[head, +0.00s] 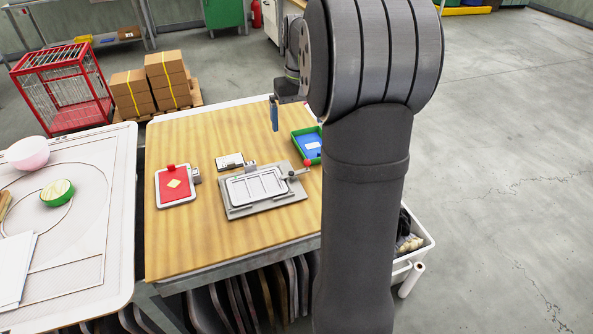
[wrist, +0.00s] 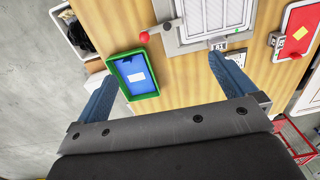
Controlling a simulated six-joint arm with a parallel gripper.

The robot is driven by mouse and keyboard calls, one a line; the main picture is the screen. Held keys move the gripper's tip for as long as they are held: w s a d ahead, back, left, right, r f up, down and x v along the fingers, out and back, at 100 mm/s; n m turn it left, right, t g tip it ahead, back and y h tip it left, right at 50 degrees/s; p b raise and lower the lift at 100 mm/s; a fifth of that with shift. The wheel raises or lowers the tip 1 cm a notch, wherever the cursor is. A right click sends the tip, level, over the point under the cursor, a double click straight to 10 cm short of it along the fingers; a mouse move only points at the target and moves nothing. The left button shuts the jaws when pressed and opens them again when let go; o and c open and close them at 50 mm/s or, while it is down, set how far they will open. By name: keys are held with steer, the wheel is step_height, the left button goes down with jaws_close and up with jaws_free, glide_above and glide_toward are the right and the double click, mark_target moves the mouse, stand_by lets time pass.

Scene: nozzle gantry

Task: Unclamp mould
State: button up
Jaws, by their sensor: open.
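The mould (head: 258,187) is a grey rectangular frame on a flat grey base plate (head: 240,212) in the middle of the wooden table. A lever with a red knob (head: 307,163) sits at its right end; in the wrist view the red knob (wrist: 144,37) shows beside the mould (wrist: 215,18). I cannot tell whether the clamp presses on the mould. My gripper (wrist: 162,68) is open and empty, its two blue fingers spread apart above the table, clear of the lever. In the head view, a blue finger (head: 274,114) shows behind the mould; my arm hides part of the gripper.
A green tray with a blue inside (head: 295,137) lies right of the mould, partly behind my arm. A red pad with a yellow piece (head: 174,190) lies to the left. A small labelled plate (head: 228,161) lies behind the mould. The table front is clear.

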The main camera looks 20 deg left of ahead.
steer(key=shift+r, duration=0.75)
